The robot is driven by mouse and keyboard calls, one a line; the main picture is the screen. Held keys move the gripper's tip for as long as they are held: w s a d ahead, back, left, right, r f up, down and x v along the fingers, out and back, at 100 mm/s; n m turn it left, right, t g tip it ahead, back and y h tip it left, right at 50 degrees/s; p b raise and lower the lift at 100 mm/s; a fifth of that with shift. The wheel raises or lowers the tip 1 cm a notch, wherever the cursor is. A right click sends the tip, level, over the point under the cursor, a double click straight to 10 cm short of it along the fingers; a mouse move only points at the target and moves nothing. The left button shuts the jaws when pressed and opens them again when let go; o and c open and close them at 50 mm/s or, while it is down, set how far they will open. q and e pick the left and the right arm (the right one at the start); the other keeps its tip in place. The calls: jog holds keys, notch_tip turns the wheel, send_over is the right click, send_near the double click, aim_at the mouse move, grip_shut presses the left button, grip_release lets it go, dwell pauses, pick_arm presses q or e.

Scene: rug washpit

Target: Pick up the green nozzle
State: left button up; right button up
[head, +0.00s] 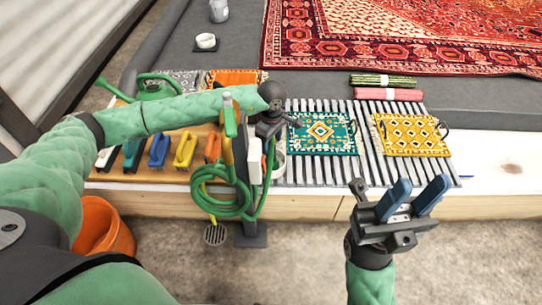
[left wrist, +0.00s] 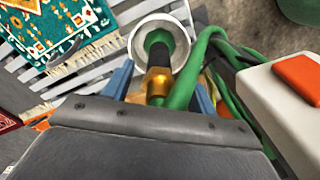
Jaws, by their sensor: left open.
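The green nozzle (left wrist: 157,83) shows in the left wrist view, with a green end, a black section and a brass-coloured collar. My left gripper (left wrist: 161,84) is open, with one blue finger on each side of the nozzle. I cannot tell whether the fingers touch it. In the head view, my left gripper (head: 270,118) is over the hose post, and its wrist hides its fingers and most of the nozzle area. My right gripper (head: 411,198) is open and empty in front of the wooden edge.
A coiled green hose (head: 222,198) hangs on the post. A white box with an orange part (left wrist: 290,105) is close to the left gripper's right. A white round container (left wrist: 183,28) lies beyond the nozzle. Small rugs (head: 322,134) lie on the slatted platform; an orange bucket (head: 98,226) stands at left.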

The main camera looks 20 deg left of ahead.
pick_arm(q)
jog(key=c, duration=1)
jog(key=shift+r, duration=0.15)
